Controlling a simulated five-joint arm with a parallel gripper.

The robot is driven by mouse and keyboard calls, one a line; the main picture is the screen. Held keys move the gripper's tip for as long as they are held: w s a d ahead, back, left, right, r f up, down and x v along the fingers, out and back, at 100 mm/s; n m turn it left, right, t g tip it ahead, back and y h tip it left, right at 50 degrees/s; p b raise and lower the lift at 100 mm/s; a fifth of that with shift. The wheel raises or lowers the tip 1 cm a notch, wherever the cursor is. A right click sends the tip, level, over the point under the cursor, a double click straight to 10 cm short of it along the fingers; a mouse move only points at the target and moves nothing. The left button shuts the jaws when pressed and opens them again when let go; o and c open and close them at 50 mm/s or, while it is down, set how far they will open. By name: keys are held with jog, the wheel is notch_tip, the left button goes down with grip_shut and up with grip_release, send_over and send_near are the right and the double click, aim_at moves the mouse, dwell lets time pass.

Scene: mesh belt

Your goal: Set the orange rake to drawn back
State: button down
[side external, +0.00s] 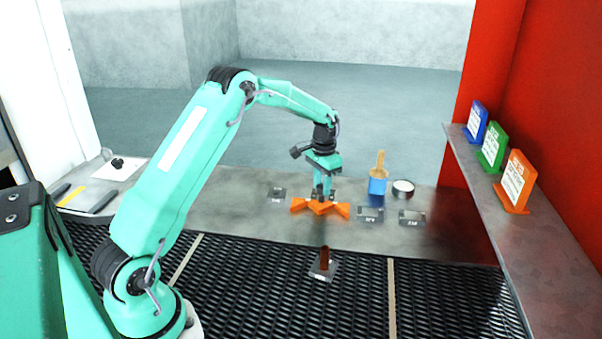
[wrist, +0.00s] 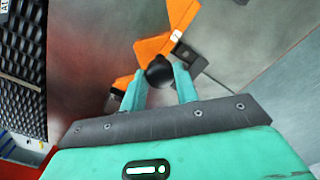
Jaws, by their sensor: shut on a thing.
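The orange rake (side external: 336,210) lies on the grey metal strip behind the mesh belt, its orange arms spread left and right. In the wrist view its orange body (wrist: 182,14) runs toward the top, with a round black knob (wrist: 159,71) in front. My gripper (side external: 321,197) is directly over the middle of the rake and points down. In the wrist view my gripper (wrist: 158,84) has its two green fingers on either side of the black knob, shut on it. The fingers hide the rake's middle in the side view.
A blue pot with a brush (side external: 378,186) and a round tin (side external: 403,188) stand right of the rake. Small labelled plates (side external: 370,215) lie nearby. A brown peg (side external: 324,259) stands on a plate over the black mesh belt (side external: 250,280). Signs (side external: 515,182) line the right shelf.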

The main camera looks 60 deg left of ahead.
jog(key=shift+w+a, duration=0.25)
jog(key=shift+a, duration=0.05)
jog(key=c, duration=1.4)
grip_release()
jog(key=o, duration=0.3)
jog(key=shift+o, duration=0.2)
jog(key=shift+s+d, duration=0.1)
jog(key=shift+r, duration=3.95)
